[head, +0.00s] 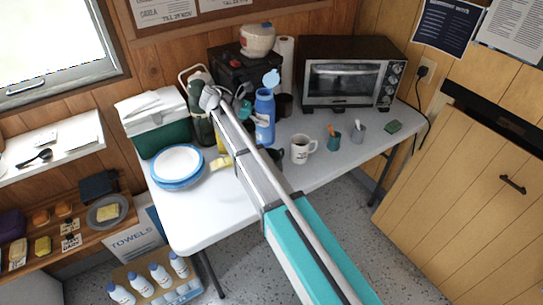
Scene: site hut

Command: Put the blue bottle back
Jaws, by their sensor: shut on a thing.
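The blue bottle (265,107), with a pale blue cap, is upright over the back middle of the white table. My gripper (257,118) is at its left side, shut on it; the fingers are small and partly hidden by my arm. I cannot tell whether the bottle's base touches the table. My arm crosses the picture from the lower right and hides part of the table in front of the bottle.
A green cooler (160,125), stacked plates (178,166) and a dark green bottle (200,120) stand left. A white mug (302,148), cups (334,140) and a toaster oven (352,75) stand right. A crate of white bottles (152,283) is on the floor.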

